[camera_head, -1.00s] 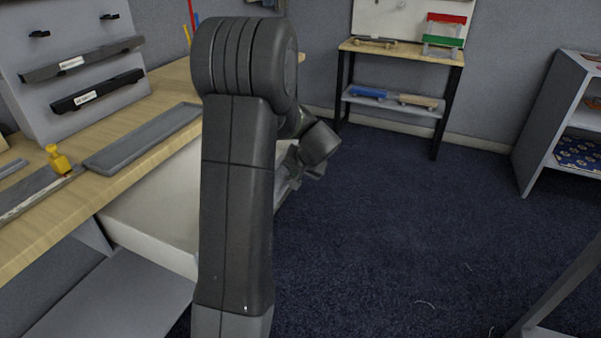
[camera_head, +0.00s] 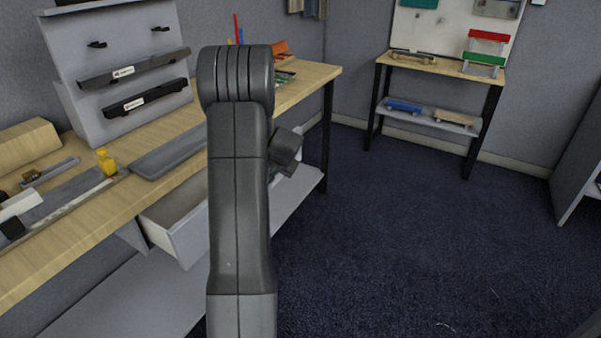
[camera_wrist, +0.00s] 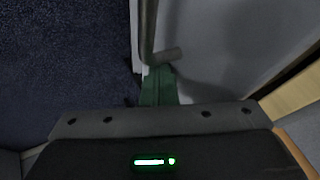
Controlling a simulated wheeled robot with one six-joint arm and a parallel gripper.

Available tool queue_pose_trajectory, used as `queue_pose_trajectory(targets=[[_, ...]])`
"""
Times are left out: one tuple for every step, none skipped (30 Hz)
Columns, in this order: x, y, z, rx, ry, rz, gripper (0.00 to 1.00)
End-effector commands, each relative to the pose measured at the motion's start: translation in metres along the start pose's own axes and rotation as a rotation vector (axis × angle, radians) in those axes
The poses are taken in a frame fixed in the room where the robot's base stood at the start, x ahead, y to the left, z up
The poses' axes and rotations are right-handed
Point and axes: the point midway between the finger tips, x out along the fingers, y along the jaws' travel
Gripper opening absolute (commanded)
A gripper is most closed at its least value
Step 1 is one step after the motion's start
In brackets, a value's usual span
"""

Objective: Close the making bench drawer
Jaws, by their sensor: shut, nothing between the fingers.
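The making bench (camera_head: 60,240) has a wooden top and stands at the left in the head view. Its pale grey drawer (camera_head: 177,238) is pulled out below the top, with its inside showing. My arm hides the middle of the drawer. In the head view my wrist shows beside the drawer's far part, but the fingers are hidden there. In the wrist view my gripper (camera_wrist: 160,86) shows greenish fingers, shut and empty, close to the drawer's edge. The pale drawer (camera_wrist: 215,45) fills the right of that view. Whether the fingers touch it I cannot tell.
A grey tray (camera_head: 170,150), a yellow object (camera_head: 106,162) and a tool panel (camera_head: 120,60) are on the bench. A lower shelf (camera_head: 130,295) lies under it. A small rack (camera_head: 437,115) stands at the back. Dark carpet (camera_head: 420,230) to the right is clear.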

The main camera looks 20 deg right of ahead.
Motion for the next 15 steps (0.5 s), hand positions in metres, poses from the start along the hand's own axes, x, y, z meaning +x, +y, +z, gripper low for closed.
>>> queue_pose_trajectory(targets=[[0.004, -0.018, -0.001, -0.005, -0.004, -0.002, 0.00], [0.008, -0.026, -0.001, -0.005, -0.004, -0.001, 0.00], [0.013, -0.035, -0.001, -0.004, -0.003, -0.001, 0.00], [0.017, -0.041, -0.001, -0.004, -0.003, -0.001, 0.00], [0.020, -0.048, -0.001, -0.004, -0.002, -0.001, 0.00], [0.025, -0.055, -0.001, -0.004, -0.003, 0.000, 0.00], [0.028, -0.060, -0.001, -0.003, -0.003, -0.001, 0.00], [0.031, -0.065, -0.001, -0.004, -0.002, -0.001, 0.00], [0.034, -0.071, -0.001, -0.002, -0.002, 0.000, 0.00], [0.037, -0.075, -0.001, -0.002, -0.002, 0.000, 0.00], [0.039, -0.078, -0.001, -0.002, -0.001, 0.000, 0.00], [0.041, -0.082, -0.001, -0.002, 0.000, -0.001, 0.00], [0.043, -0.084, -0.001, 0.000, 0.000, 0.000, 0.00], [0.044, -0.086, -0.001, -0.001, 0.000, 0.000, 0.00], [0.046, -0.089, -0.001, -0.001, 0.000, 0.000, 0.00]])
